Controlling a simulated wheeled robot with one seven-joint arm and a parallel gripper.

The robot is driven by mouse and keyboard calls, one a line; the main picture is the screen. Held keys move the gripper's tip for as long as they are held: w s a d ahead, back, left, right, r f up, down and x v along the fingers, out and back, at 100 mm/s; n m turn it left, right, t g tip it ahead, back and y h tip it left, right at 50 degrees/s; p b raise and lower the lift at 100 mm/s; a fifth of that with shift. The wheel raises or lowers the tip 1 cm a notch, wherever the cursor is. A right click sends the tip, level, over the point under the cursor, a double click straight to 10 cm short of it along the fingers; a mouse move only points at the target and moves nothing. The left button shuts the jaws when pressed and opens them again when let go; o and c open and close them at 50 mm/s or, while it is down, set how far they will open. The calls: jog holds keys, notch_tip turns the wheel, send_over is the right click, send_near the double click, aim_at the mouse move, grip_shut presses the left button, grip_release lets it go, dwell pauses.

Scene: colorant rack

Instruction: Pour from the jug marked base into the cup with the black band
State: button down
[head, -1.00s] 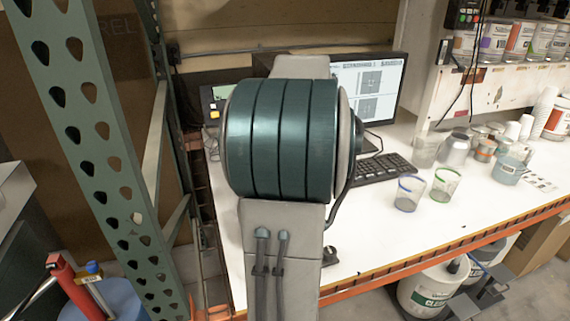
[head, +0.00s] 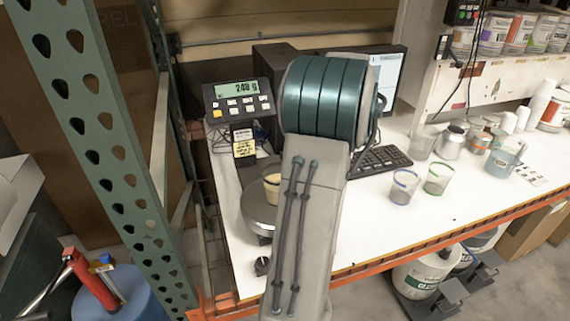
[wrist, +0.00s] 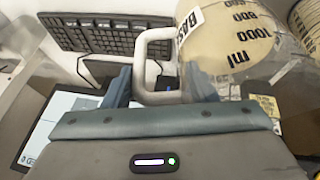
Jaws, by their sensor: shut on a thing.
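My gripper (wrist: 160,92) is shut on the white handle (wrist: 146,62) of a clear jug (wrist: 228,45) with black ml marks and the letters "BAS". The jug holds cream-coloured contents. My arm hides the jug and gripper in the head view. A cup-like vessel (head: 271,182) with cream-coloured contents is on the scale plate (head: 256,212), partly behind my arm; I cannot see a black band on it. A marked vessel (wrist: 306,22) beside the jug in the wrist view may be the same one.
The scale display (head: 237,95) reads about 240 g. Blue-rimmed (head: 404,186) and green-rimmed (head: 437,179) cups stand to the right, with several cans and cups behind. A keyboard (head: 378,160) lies behind my arm. A green rack post (head: 105,150) stands at left. The front right tabletop is clear.

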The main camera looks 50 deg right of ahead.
jog(key=shift+s+d+f+t+y+p, duration=0.2)
jog(key=shift+d+f+y, duration=0.15)
jog(key=shift+f+y, duration=0.15)
jog(key=shift+s+d+f+t+y+p, duration=0.1)
jog(key=shift+d+f+t+y, duration=0.15)
jog(key=shift+f+y, duration=0.2)
jog(key=shift+d+r+p, duration=0.1)
jog(key=shift+r+p, duration=0.5)
jog(key=shift+r, duration=1.9)
